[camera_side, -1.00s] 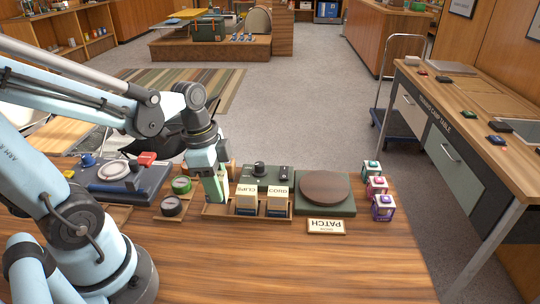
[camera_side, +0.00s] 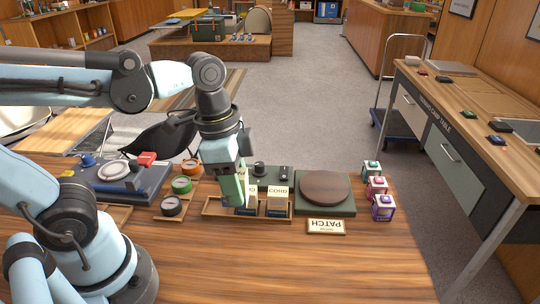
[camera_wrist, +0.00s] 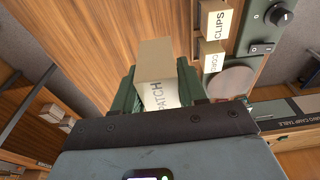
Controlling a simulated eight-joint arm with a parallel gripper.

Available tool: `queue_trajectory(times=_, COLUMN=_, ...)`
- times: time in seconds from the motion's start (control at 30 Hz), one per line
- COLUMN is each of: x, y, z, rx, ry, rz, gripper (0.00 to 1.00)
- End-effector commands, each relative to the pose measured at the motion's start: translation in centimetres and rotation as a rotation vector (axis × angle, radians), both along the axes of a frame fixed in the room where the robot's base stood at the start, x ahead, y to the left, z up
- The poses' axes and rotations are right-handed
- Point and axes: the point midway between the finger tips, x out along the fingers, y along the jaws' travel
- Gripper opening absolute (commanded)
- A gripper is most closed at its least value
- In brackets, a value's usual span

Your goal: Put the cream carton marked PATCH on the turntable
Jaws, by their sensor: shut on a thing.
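The cream carton marked PATCH (camera_wrist: 165,62) is between the green fingers of my gripper (camera_wrist: 158,92) in the wrist view, held shut. In the side view my gripper (camera_side: 233,190) is over the left part of the wooden tray (camera_side: 222,214), in front of the CLIPS carton, and mostly hides the held carton. The turntable (camera_side: 325,187) is a round brown disc on a green base, right of the tray, and its top is empty. A pale disc at the right of the wrist view looks like its edge, partly hidden by my gripper.
The CLIPS carton (camera_side: 252,195) and CORD carton (camera_side: 278,198) stand in the tray. Round tins (camera_side: 172,206) stand left of the tray. The front table is clear.

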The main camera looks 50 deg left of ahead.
Motion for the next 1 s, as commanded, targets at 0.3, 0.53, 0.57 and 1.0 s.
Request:
queue_trajectory(times=0.3, x=7.2, y=-0.6, z=1.8, rx=0.0, ry=-0.001, rz=0.022, gripper=0.1)
queue_trajectory(times=0.53, x=12.6, y=-1.0, z=1.7, rx=0.0, ry=-0.001, rz=0.036, gripper=0.1)
queue_trajectory(times=0.57, x=13.3, y=-1.1, z=1.6, rx=-0.001, ry=-0.001, rz=0.038, gripper=0.1)
queue_trajectory(times=1.0, x=22.3, y=-1.4, z=-1.8, rx=-0.001, ry=-0.001, rz=0.066, gripper=0.1)
